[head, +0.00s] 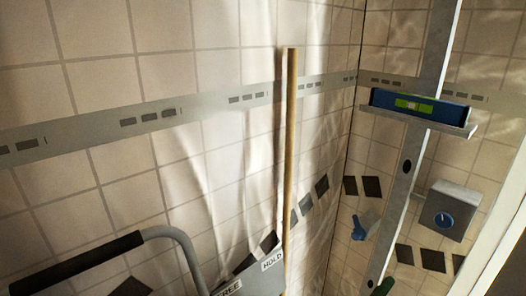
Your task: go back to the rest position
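Neither of my grippers shows in the head view, so I cannot see whether they hold anything. A bent grey tube handle with a dark grip (80,262) stands at the lower left. A grey plate with the labels "FREE" and "HOLD" (272,260) is at the bottom centre. The bottom of the picture cuts off both.
A wooden pole (290,150) stands upright near the tiled corner. On the right, a metal upright (423,85) carries a shelf with a blue and green spirit level (415,105). A grey box with a blue knob (444,220) and a blue handle (359,228) are nearby.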

